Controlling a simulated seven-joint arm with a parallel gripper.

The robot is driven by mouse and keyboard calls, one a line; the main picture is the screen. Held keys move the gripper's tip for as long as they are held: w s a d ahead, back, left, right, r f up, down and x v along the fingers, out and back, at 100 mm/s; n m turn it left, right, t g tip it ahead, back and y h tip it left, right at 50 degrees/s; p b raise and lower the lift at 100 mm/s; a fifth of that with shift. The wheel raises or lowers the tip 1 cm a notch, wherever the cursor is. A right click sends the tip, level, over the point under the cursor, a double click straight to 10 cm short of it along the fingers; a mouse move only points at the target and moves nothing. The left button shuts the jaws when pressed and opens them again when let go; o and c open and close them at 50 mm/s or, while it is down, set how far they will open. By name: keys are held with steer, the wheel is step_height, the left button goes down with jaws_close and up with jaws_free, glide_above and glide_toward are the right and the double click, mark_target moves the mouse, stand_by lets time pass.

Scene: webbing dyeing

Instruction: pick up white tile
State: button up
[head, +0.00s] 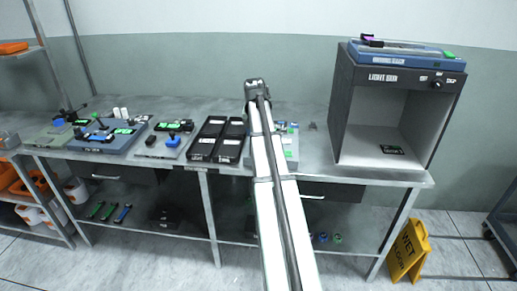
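I cannot make out a white tile for certain. Two small white pieces (119,113) stand at the back of the bench on the left, too small to tell what they are. My arm rises from the bottom centre of the head view up over the bench. My gripper's fingers do not show, so I cannot see whether they are open or hold anything. My arm hides part of the bench behind it.
The grey metal bench (312,150) carries several instruments on the left, a black compartment tray (217,139) and a device (290,153) partly behind my arm. A light box (344,116) stands at right, with a small dark item (392,149) inside. A yellow wet-floor sign (409,250) stands below.

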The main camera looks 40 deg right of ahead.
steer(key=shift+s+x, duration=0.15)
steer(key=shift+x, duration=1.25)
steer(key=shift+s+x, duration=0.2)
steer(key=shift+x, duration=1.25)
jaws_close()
